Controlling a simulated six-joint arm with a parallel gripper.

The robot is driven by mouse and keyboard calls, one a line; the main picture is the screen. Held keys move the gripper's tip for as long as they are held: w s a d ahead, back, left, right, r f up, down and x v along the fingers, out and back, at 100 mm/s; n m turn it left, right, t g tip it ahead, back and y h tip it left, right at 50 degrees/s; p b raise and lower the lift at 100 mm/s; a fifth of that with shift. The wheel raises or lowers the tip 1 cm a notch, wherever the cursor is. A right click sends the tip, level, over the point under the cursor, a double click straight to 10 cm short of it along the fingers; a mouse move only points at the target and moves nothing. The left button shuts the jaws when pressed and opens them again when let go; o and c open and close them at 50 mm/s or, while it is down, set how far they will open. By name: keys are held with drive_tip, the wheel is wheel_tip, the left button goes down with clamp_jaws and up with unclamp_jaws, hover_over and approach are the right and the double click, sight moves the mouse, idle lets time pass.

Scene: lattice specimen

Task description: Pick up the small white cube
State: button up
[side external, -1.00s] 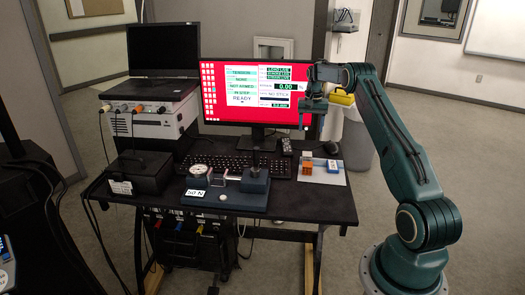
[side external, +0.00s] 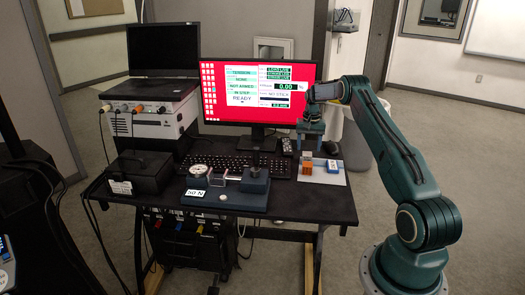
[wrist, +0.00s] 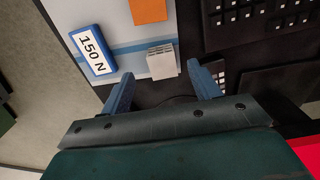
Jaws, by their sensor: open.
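The small white cube (wrist: 163,61) has a gridded face and sits on the pale mat (wrist: 118,27), near the mat's edge in the wrist view. In the side view it shows small and pale (side external: 307,156), just behind the orange block (side external: 307,169). My gripper (wrist: 158,74) is open and empty, with its two blue fingers spread. The cube appears between and slightly beyond the fingertips in the wrist view. In the side view my gripper (side external: 311,146) hangs pointing down above the cube; the exact gap cannot be told.
The orange block (wrist: 149,10) is close by. The keyboard (side external: 225,165), monitor (side external: 258,90) and a blue-based gauge fixture (side external: 240,190) stand to the left in the side view.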

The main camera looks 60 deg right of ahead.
sight(307, 155)
drive_tip(key=shift+f, duration=0.1)
drive_tip(key=shift+w+f, duration=0.1)
drive_tip(key=shift+f, duration=2.4)
drive_tip(key=shift+c, duration=0.2)
drive_tip(key=c, duration=1)
